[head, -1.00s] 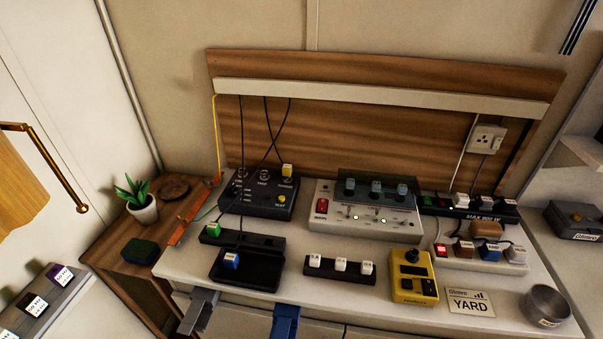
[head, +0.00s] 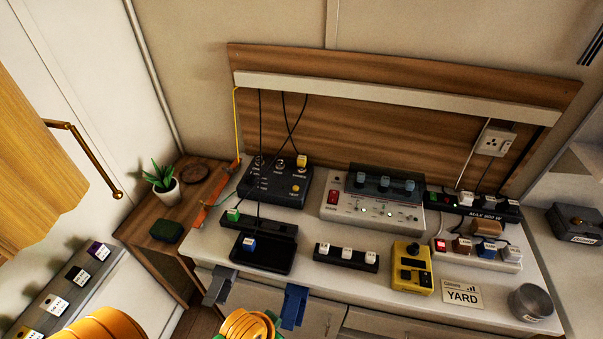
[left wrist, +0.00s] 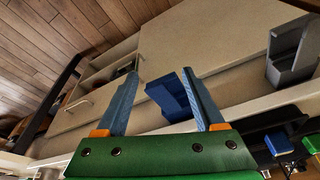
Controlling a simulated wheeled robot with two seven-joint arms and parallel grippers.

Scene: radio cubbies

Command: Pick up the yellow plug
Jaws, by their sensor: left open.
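A yellow plug (head: 302,161) stands upright in the back right of a dark switch box (head: 280,184) on the desk, with a dark cord rising near it. A second yellow-topped block (head: 31,333) shows at the lower left on a grey strip, cut by the frame. My left gripper (left wrist: 160,74) is open in the left wrist view, its two blue-grey fingers apart with nothing held. A blue holder (left wrist: 172,97) on the desk front shows behind and between the fingers. My right gripper is not seen.
A black tray (head: 262,255) with a blue plug (head: 249,245) lies in front of the switch box. A grey holder (head: 219,287) and the blue holder (head: 294,306) jut from the desk's front edge. A yellow pedal (head: 412,268) stands right. Cords hang from the rail.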

